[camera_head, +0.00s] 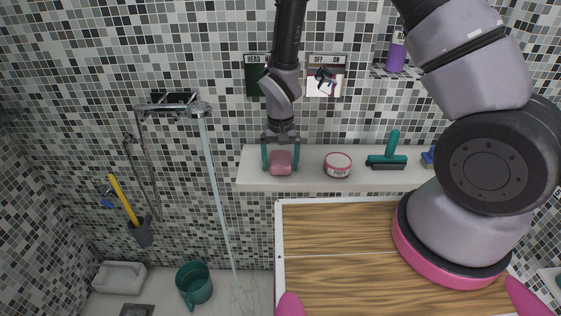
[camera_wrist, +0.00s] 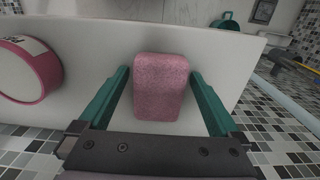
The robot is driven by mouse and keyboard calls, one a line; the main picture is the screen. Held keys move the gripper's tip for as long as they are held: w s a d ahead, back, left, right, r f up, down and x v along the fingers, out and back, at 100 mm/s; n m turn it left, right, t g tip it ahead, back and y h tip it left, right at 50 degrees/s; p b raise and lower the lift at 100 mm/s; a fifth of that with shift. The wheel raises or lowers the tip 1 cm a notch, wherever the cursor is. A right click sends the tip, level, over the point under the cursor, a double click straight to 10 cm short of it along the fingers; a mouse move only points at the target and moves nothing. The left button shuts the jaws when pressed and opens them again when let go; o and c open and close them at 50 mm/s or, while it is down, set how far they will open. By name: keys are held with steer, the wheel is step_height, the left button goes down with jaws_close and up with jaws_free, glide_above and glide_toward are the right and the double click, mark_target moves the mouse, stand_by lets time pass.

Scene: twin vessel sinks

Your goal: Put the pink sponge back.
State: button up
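The pink sponge (camera_head: 281,162) is at the left end of the white shelf (camera_head: 310,181), with the shelf behind and around it in the wrist view. My gripper (camera_head: 280,160) points down over it with one teal finger on each side. In the wrist view the sponge (camera_wrist: 161,88) lies between the open fingers (camera_wrist: 160,76). A narrow gap shows on its left, and little or no gap at the right fingertip. The fingers do not look closed on it. Whether the sponge rests fully on the shelf is hard to tell.
A wooden board (camera_head: 335,270) lies in front.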

steer(key=shift+r, duration=0.1)
step_height(320, 180, up, 12)
stand_by(0.5)
step_height(320, 180, up, 12)
steer(key=f+m+t+y, duration=0.1)
glide_above(280, 161)
steer(key=w+d, duration=0.2)
steer(key=d, duration=0.5)
steer(key=s+d+r+m+t+y, duration=0.1)
steer(key=s+d+r+t, duration=0.1)
steer(key=d+r, duration=0.45)
steer(key=s+d+r+m+t, duration=0.1)
steer(key=s+d+r+t, duration=0.1)
steer(key=s+d+r, duration=0.2)
steer(key=s+d+r+t, duration=0.2)
steer(key=s+d+r, duration=0.3)
steer(key=s+r, duration=0.2)
step_height(280, 161, up, 3)
steer(key=shift+d+f+m, duration=0.15)
steer(key=shift+d+m, duration=0.1)
steer(key=shift+m, duration=0.15)
